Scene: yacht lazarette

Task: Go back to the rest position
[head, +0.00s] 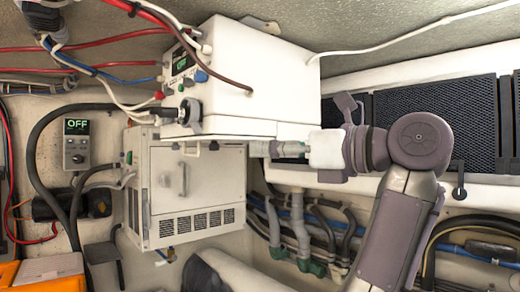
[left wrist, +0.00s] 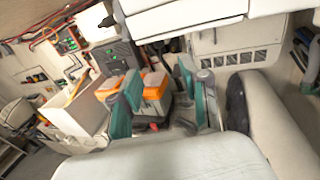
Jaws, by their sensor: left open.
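My left gripper (head: 278,149) shows in the head view at the end of my grey arm, its fingers pointing left. It is just under the right part of the white control unit (head: 268,85) and beside the vented cabinet (head: 200,195). I cannot tell from the head view whether it touches the unit. In the left wrist view the gripper (left wrist: 158,88) has its teal fingers spread, with nothing held between them. Beyond the fingers are orange-and-grey boxes (left wrist: 155,92), apart from them. My right gripper is in neither view.
Hoses and pipes (head: 300,225) run below the gripper along the wall. Dark mesh panels (head: 440,107) are behind my arm. A small box reading OFF (head: 76,145) is on the left wall. The left wrist view also shows a pale open bin (left wrist: 75,118).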

